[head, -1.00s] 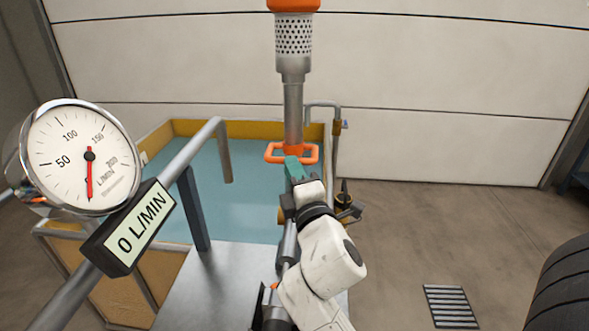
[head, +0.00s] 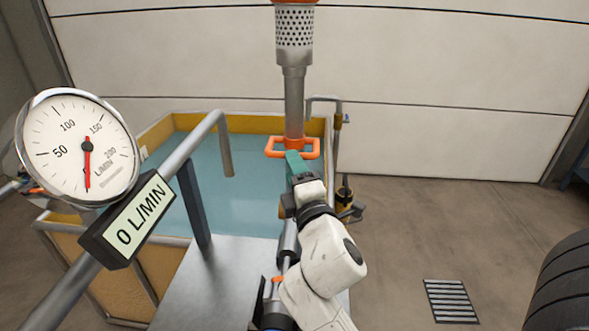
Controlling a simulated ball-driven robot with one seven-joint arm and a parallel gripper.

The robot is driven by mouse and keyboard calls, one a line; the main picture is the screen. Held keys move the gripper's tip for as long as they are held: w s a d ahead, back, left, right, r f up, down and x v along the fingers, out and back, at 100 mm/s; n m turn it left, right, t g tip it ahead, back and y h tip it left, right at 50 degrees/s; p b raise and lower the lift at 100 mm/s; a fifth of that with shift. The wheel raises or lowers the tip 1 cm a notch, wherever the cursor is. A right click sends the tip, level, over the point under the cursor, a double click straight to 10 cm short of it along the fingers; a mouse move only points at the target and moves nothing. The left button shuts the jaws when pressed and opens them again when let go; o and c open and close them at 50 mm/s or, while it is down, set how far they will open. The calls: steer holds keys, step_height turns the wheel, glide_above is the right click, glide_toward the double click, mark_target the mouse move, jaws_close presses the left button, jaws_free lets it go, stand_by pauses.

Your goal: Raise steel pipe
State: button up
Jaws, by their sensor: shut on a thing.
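The steel pipe (head: 294,104) stands upright, with a perforated grey sleeve (head: 294,38) at its upper part and an orange loop handle (head: 309,148) at its lower end. The fingers partly hide the handle, and the part of the pipe below the handle is hidden behind my gripper.
A yellow-rimmed tank (head: 265,123) of blue-green water lies behind and left. A flow gauge (head: 80,148) with a display (head: 128,220) reading 0 L/MIN is on a pipe at left. A tyre (head: 560,285) is at lower right. A floor grate (head: 450,301) lies on open floor.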

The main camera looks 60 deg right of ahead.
stand_by(0.3)
steer(key=b+v, duration=0.3)
steer(key=v, duration=0.7)
steer(key=shift+s+a, duration=0.25)
steer(key=shift+a, duration=0.05)
stand_by(0.6)
